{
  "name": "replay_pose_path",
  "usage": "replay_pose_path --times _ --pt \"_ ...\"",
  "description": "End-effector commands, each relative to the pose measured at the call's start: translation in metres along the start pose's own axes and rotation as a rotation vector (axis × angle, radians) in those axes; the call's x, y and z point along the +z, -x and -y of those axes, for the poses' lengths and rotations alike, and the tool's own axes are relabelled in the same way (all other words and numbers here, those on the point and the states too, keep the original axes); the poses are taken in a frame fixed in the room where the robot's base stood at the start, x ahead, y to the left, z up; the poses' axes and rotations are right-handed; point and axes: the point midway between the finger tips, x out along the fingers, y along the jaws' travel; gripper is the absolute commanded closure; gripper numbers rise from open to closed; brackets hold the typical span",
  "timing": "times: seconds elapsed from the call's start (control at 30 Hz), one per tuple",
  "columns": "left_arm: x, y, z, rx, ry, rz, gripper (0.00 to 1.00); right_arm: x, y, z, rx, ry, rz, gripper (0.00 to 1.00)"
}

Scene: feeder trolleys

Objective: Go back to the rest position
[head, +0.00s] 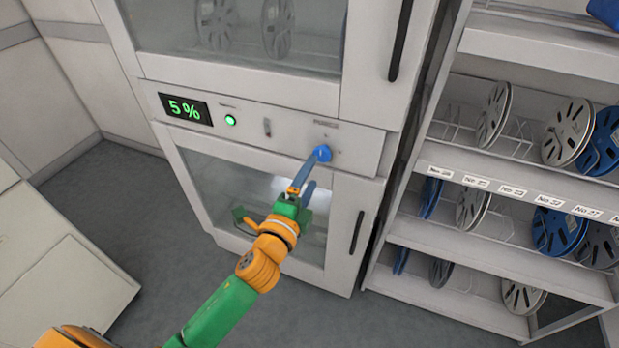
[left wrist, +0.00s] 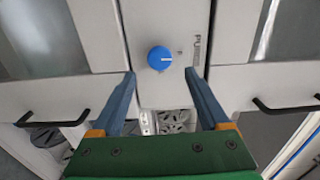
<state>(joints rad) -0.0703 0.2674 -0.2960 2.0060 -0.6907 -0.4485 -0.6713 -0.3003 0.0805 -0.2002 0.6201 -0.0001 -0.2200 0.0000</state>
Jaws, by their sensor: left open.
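My left gripper (head: 306,178) reaches up toward a blue knob (head: 323,153) on the cabinet's control panel in the head view. In the left wrist view the two blue fingers of my left gripper (left wrist: 160,85) are spread apart with nothing between their tips. The blue knob (left wrist: 159,58) shows just beyond the fingertips, with a white mark on its face. I cannot tell from these views whether a finger touches it. My right gripper is in neither view.
A rack (head: 487,242) with several reels stands at the right. Grey floor (head: 110,190) lies open at the left.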

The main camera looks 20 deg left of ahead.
Motion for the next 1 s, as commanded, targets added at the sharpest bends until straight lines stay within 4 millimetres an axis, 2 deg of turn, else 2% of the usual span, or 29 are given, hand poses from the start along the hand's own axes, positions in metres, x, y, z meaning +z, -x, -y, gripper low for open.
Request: replay_pose_path --times 0.43,0.5,0.57,0.67,0.7,0.77,0.8,0.87,0.9,0.97,1.0 --pt "0.0 0.003 -0.001 0.002 0.001 0.0 0.22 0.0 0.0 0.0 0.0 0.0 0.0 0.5" --pt "0.002 0.003 -0.015 0.038 0.024 0.004 0.22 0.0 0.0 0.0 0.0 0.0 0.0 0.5" --pt "0.005 0.004 -0.049 0.121 0.078 0.014 0.22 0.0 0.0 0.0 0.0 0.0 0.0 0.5" --pt "0.014 0.021 -0.143 0.349 0.249 0.067 0.22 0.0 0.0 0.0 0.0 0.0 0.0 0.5" --pt "0.018 0.037 -0.184 0.449 0.333 0.105 0.22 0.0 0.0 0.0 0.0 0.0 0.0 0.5" --pt "0.023 0.067 -0.241 0.591 0.458 0.178 0.22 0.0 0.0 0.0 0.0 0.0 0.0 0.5" --pt "0.026 0.092 -0.277 0.681 0.54 0.237 0.22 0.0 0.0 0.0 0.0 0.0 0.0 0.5" --pt "0.028 0.136 -0.325 0.808 0.662 0.341 0.22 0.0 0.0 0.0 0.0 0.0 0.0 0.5" --pt "0.03 0.168 -0.352 0.886 0.738 0.421 0.22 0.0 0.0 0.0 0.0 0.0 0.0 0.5" --pt "0.031 0.22 -0.387 0.988 0.844 0.55 0.22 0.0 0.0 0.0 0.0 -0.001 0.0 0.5" --pt "0.031 0.252 -0.404 1.044 0.905 0.636 0.22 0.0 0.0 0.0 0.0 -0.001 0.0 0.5"
